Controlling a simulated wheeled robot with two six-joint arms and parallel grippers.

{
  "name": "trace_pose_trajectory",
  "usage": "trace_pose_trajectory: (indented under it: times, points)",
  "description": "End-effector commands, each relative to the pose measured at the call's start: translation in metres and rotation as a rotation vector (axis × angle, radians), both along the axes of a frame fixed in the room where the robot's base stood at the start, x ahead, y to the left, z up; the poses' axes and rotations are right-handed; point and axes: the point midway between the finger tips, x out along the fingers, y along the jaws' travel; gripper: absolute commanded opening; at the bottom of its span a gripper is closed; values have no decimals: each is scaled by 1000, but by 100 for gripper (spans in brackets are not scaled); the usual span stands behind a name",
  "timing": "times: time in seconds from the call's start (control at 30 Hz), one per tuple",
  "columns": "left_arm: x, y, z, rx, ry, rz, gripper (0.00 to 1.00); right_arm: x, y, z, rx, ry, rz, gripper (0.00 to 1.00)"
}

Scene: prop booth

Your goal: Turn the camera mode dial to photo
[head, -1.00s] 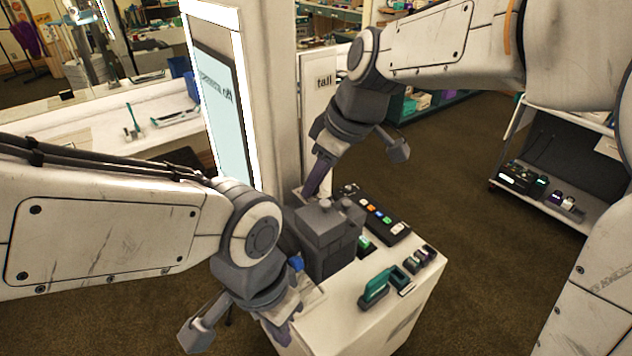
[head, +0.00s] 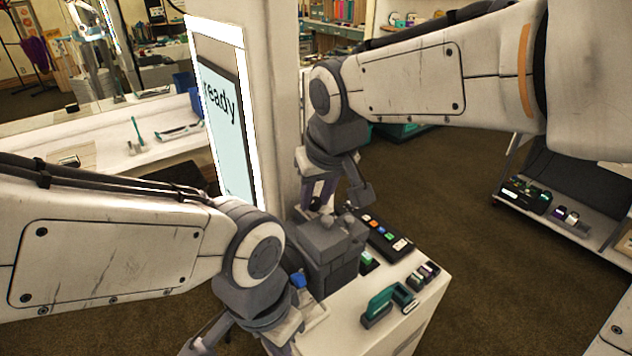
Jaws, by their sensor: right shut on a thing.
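A grey boxy camera (head: 328,262) with several raised knobs on top stands on the white stand (head: 338,325). My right gripper (head: 316,203) reaches down at the camera's far top edge. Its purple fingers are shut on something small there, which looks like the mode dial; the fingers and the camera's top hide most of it. I cannot read the dial's setting. My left gripper (head: 278,346) hangs at the bottom edge, in front of the stand, with its fingertips out of the frame.
A lit screen (head: 228,125) reading "ready" stands behind the camera. A black panel with coloured buttons (head: 385,235), a teal-handled tool (head: 381,303) and small dark blocks (head: 423,273) lie on the stand. A white shelf unit (head: 575,230) is at the right. The floor between is clear.

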Motion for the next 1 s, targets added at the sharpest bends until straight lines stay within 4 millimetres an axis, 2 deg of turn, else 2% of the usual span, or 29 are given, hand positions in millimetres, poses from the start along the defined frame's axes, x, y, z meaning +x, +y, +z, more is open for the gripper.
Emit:
trace_pose_trajectory:
  times: [0.47,0.5,0.53,0.87,1.0]
  points:
    - [0,0,0,0,0,0,0,0,0,0,-1,3,-17,0]
    - [0,0,0,0,0,0,0,0,0,0,-1,3,-17,34]
    - [0,0,0,0,0,0,0,0,0,0,-1,3,-17,43]
    - [0,0,-1,0,0,0,0,-1,0,1,0,1,-16,43]
    - [0,0,-5,0,0,0,0,-5,-1,14,3,-3,-17,43]
